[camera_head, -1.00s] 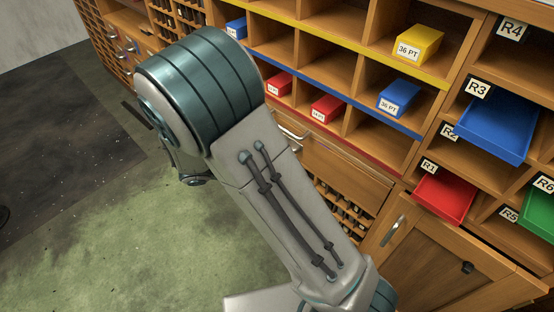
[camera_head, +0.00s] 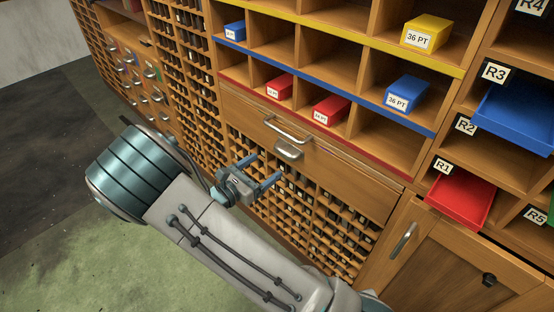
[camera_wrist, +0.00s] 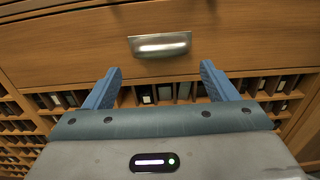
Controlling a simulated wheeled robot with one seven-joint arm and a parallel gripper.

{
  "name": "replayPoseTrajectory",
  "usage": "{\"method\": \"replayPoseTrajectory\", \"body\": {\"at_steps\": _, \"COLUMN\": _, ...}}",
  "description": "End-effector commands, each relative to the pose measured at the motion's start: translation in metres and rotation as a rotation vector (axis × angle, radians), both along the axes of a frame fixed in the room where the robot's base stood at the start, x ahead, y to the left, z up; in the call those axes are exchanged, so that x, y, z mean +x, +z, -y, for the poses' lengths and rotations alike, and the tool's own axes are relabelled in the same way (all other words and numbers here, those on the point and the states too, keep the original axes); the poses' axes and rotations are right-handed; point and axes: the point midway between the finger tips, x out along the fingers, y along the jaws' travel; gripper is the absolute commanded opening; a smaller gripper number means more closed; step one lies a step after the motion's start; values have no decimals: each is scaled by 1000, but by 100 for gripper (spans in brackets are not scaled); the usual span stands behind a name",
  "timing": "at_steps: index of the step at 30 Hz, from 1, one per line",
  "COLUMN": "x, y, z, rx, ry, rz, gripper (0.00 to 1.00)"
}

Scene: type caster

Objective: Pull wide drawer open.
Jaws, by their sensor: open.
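The wide drawer (camera_head: 345,176) has a wooden front below the cubbyholes and looks shut. A bar handle (camera_head: 287,128) and a metal cup-like pull (camera_head: 289,149) show on the cabinet front near its middle. In the wrist view the drawer front (camera_wrist: 70,52) fills the upper part, with one shiny metal pull (camera_wrist: 160,44) near the centre. My gripper (camera_head: 264,170) is open and empty, its blue fingers pointing at the cabinet, below and left of the pull in the head view. In the wrist view my gripper (camera_wrist: 160,72) has its fingertips spread either side of and below the pull, apart from it.
Below the drawer is a rack of small slots (camera_head: 310,220). Cubbies above hold red, blue and yellow boxes, such as a blue one (camera_head: 406,95). A red bin (camera_head: 460,197) juts out at right above a cupboard door (camera_head: 430,260). The green floor (camera_head: 90,270) at left is clear.

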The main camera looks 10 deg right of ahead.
Motion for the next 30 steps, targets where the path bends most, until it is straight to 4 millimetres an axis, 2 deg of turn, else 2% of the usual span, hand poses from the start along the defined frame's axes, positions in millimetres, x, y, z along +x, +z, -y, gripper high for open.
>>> {"method": "replayPoseTrajectory", "body": {"at_steps": 3, "x": 14, "y": -2, "z": 22, "rx": 0, "ry": -3, "rz": 0, "gripper": 79}}
{"method": "replayPoseTrajectory", "body": {"at_steps": 9, "x": 30, "y": -1, "z": 45, "rx": 1, "ry": -2, "rz": 1, "gripper": 79}}
{"method": "replayPoseTrajectory", "body": {"at_steps": 15, "x": 36, "y": 0, "z": 54, "rx": 1, "ry": 0, "rz": 0, "gripper": 79}}
{"method": "replayPoseTrajectory", "body": {"at_steps": 22, "x": 36, "y": 0, "z": 55, "rx": 1, "ry": 0, "rz": 0, "gripper": 79}}
{"method": "replayPoseTrajectory", "body": {"at_steps": 23, "x": 36, "y": 0, "z": 55, "rx": 1, "ry": 0, "rz": 0, "gripper": 77}}
{"method": "replayPoseTrajectory", "body": {"at_steps": 28, "x": 36, "y": 0, "z": 55, "rx": 1, "ry": -1, "rz": 0, "gripper": 29}}
{"method": "replayPoseTrajectory", "body": {"at_steps": 29, "x": 36, "y": 0, "z": 55, "rx": 1, "ry": -1, "rz": 0, "gripper": 23}}
{"method": "replayPoseTrajectory", "body": {"at_steps": 30, "x": 36, "y": 0, "z": 55, "rx": 1, "ry": -1, "rz": 0, "gripper": 23}}
